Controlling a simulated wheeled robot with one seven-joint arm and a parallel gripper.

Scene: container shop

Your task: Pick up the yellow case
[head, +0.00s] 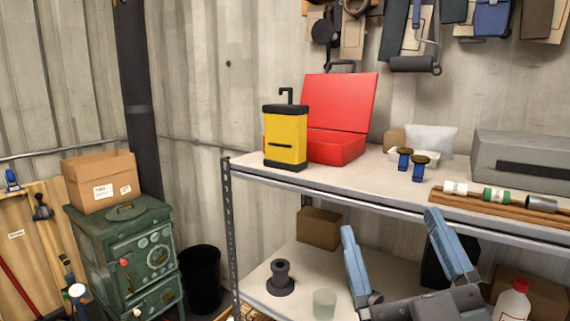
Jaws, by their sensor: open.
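The yellow case (285,139) stands upright near the left end of the top shelf in the head view. It has a black top and base, a dark slot on its front and a thin black hook-shaped part above it. My gripper (392,232) is at the bottom of the view, in front of the shelving and to the lower right of the case. Its two blue fingers are spread wide apart and nothing is between them. It is well apart from the case.
An open red toolbox (338,118) stands right behind the case. Blue clamps (412,165), a wooden rack (500,205) and a grey box (530,158) are further right on the top shelf (350,184). A green stove (125,255) with a cardboard box (100,180) stands at left.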

